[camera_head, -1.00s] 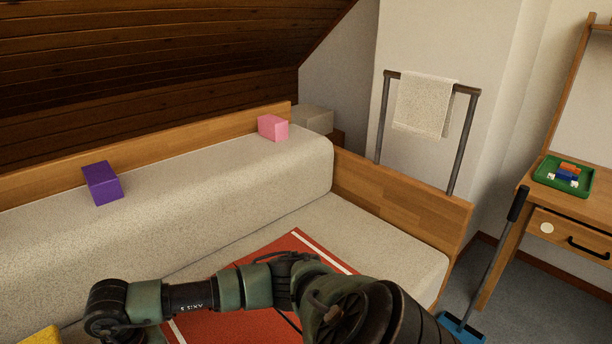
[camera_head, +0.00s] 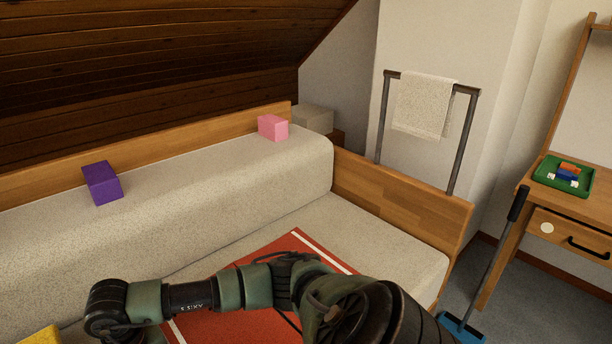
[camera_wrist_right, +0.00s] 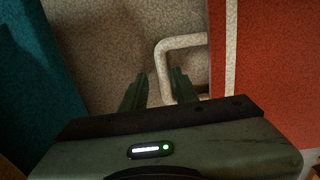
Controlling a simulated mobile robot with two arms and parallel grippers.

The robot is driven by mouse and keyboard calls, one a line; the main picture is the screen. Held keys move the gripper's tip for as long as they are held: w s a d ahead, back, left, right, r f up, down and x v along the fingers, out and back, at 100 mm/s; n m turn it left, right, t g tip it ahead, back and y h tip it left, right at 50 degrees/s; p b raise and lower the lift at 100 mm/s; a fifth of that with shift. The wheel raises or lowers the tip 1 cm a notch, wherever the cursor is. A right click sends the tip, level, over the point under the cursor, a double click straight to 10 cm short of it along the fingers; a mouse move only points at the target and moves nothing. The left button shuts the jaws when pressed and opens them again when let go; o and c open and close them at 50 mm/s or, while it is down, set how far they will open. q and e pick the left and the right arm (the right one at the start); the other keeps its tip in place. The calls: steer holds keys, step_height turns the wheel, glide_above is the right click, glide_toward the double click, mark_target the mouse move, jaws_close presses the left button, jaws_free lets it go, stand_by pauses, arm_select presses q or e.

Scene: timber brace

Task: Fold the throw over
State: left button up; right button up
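The throw (camera_head: 294,246) is red with a white stripe near its edge and lies on the sofa seat; my arm hides much of it in the head view. In the right wrist view the throw (camera_wrist_right: 275,65) fills the right side, and a cream loop (camera_wrist_right: 182,42) sticks out from its edge. My right gripper (camera_wrist_right: 157,84) is open, with its fingers apart. The left side of the loop runs down close to the gap between the fingertips; I cannot tell whether they touch it. My left gripper is in neither view.
A purple block (camera_head: 102,183) and a pink block (camera_head: 272,127) sit on the backrest (camera_head: 200,190). A yellow thing (camera_head: 42,335) shows at the lower left. The wooden sofa end (camera_head: 395,200) rises at the right. A teal surface (camera_wrist_right: 35,75) lies left in the wrist view.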

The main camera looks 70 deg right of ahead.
steer(key=shift+f+b, duration=0.3)
steer(key=shift+f, duration=0.2)
steer(key=shift+r, duration=0.1)
stand_by(0.4)
jaws_close()
stand_by(0.4)
